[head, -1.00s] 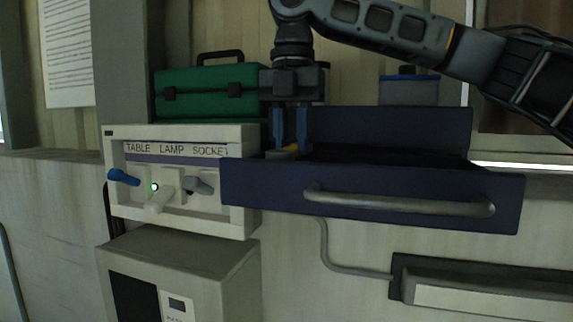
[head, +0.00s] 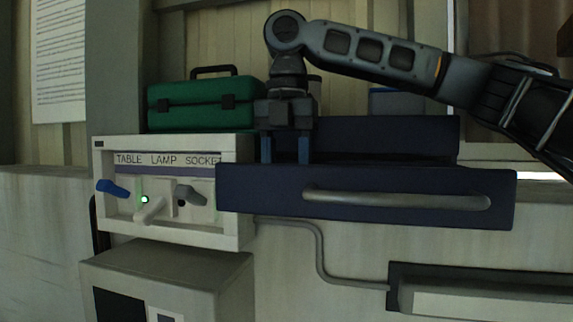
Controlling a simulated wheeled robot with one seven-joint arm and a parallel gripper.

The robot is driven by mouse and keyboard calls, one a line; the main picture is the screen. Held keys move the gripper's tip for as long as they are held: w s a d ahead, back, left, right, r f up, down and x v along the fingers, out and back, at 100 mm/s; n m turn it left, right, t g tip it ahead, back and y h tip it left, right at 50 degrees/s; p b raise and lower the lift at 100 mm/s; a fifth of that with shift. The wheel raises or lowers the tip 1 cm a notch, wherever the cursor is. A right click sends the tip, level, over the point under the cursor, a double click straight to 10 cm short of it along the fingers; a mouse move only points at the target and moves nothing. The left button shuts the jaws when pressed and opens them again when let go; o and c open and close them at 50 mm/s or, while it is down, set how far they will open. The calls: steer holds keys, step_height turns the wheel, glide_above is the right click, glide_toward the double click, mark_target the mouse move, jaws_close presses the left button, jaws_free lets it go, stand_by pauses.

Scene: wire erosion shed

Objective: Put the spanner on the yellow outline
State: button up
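My gripper (head: 285,155) points straight down at the left end of an open dark blue drawer (head: 260,205). Its two blue fingers stand clearly apart, with a bare gap between them. The fingertips go down behind the drawer front, so I cannot see what lies at them. The spanner does not show in the head view. The yellow outline does not show either; the drawer floor is hidden by its front panel.
A white switch panel (head: 172,225) with levers, labelled TABLE, LAMP and SOCKET, sits left of the drawer. A green toolbox (head: 205,104) stands behind the panel. A grey cabinet (head: 165,268) is below. The drawer's bar handle (head: 395,200) juts out.

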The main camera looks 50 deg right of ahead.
steer(key=shift+r, duration=0.15)
step_height(320, 180, up, 12)
steer(key=p, duration=0.7)
